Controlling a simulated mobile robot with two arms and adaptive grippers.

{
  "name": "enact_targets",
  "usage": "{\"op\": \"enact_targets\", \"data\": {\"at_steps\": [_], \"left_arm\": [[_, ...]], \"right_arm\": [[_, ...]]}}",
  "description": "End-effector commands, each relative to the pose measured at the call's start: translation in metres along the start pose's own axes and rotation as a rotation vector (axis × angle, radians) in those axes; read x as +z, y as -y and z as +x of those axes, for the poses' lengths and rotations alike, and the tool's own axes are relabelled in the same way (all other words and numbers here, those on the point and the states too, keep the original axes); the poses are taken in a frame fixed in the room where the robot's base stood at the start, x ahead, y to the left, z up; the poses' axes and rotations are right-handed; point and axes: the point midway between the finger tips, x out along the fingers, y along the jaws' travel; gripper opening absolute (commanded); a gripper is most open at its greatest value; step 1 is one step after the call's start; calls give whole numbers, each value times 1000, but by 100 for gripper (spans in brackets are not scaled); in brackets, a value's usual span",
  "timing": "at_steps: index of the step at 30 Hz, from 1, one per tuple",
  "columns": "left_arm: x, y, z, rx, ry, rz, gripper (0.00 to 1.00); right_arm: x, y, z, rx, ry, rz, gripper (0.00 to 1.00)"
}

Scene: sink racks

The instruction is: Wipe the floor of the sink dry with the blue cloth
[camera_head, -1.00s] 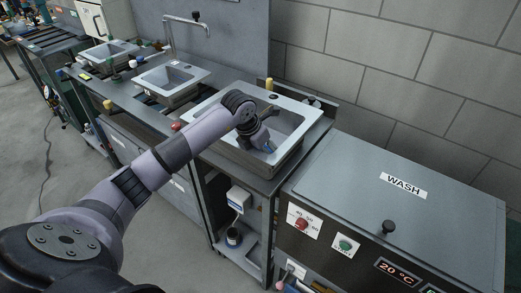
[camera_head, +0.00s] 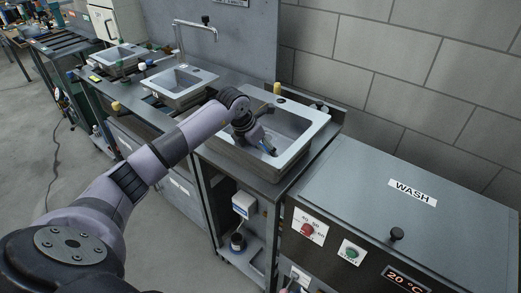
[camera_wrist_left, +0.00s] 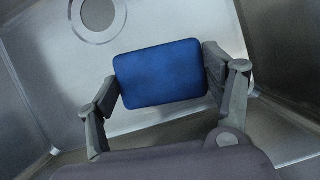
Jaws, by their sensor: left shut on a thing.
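The blue cloth (camera_wrist_left: 163,73) shows in the left wrist view as a flat rounded rectangle between the two fingers of my left gripper (camera_wrist_left: 160,85). The gripper is shut on it. The sink (camera_head: 310,122) is a metal basin, and its round drain (camera_wrist_left: 98,14) shows at the top left of the wrist view. In the head view my left gripper (camera_head: 262,145) reaches down into the sink, and only a small bit of blue shows by it. Whether the cloth touches the floor of the sink, I cannot tell. My right gripper is not in view.
The WASH machine (camera_head: 405,205) stands to the right of the sink. Two more sinks, a nearer one (camera_head: 178,88) and a farther one, stand at the left. A tap (camera_head: 190,35) rises behind. The sink's walls rise around the gripper.

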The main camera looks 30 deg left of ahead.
Motion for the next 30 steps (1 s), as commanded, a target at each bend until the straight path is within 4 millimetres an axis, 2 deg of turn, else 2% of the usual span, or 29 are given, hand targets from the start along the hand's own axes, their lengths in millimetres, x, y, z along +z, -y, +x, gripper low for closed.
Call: {"op": "enact_targets", "data": {"at_steps": [18, 30], "left_arm": [[23, 0, -54, 2, 0, 0, 52], [24, 0, -57, 1, 1, 0, 52]], "right_arm": [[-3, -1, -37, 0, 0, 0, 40], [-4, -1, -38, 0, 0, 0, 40]]}}
